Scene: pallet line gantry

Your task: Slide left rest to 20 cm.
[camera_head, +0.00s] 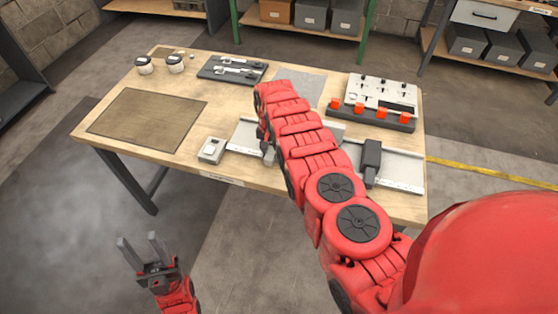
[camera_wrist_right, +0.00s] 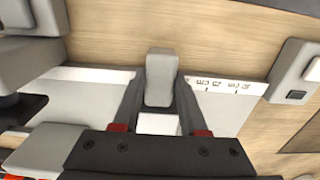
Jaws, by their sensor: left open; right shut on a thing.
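The pale rail (camera_head: 405,172) with a printed scale runs along the front edge of the table. My right gripper (camera_wrist_right: 160,98) is shut on the grey grip of the left rest (camera_wrist_right: 160,66), with one finger on each side. In the wrist view the scale marks (camera_wrist_right: 222,86) show beside the grip, upside down and too small to read surely. In the head view my right arm hides most of this rest. A dark block (camera_head: 371,154) stands on the rail further right. My left gripper (camera_head: 140,239) is open and empty, low in front of the table.
A small grey box (camera_head: 211,150) stands at the rail's left end; it also shows in the wrist view (camera_wrist_right: 297,72). A panel with orange pieces (camera_head: 380,113), a dark tray with wrenches (camera_head: 233,68), two jars (camera_head: 175,64) and a brown mat (camera_head: 148,119) lie behind.

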